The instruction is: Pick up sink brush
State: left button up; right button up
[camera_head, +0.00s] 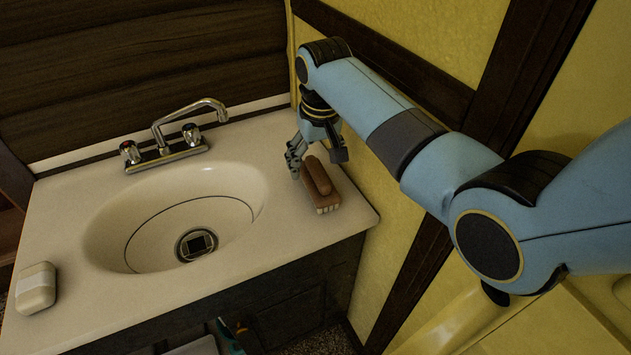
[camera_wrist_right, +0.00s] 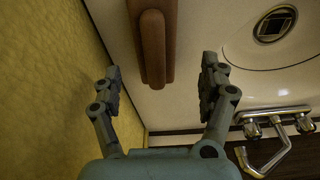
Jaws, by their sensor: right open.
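The sink brush (camera_head: 318,181) has a brown handle and pale bristles. It lies on the right side of the white sink counter, between the basin and the yellow wall. My right gripper (camera_head: 316,160) is at the far end of the brush, above the counter. In the right wrist view my right gripper (camera_wrist_right: 160,84) is open, with its fingers apart on either side of the near end of the brush (camera_wrist_right: 155,45). It holds nothing. The upper end of the brush runs out of the wrist view. My left gripper is not in view.
The basin (camera_head: 130,206) with its drain (camera_head: 196,244) fills the middle of the counter (camera_head: 290,222). A chrome faucet (camera_head: 168,148) stands behind it. A pale soap bar (camera_head: 36,287) lies at the left front. The yellow wall (camera_wrist_right: 45,90) is close beside the right gripper.

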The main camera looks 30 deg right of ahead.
aim_at(318, 170)
jog(key=f, duration=0.4)
jog(key=shift+w+d, duration=0.2)
jog(key=shift+d, duration=0.15)
jog(key=shift+f, duration=0.25)
jog(key=c, duration=1.2)
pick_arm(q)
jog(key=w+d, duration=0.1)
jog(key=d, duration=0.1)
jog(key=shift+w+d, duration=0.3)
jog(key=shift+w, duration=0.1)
pick_arm(e)
jog(key=shift+c, duration=0.9)
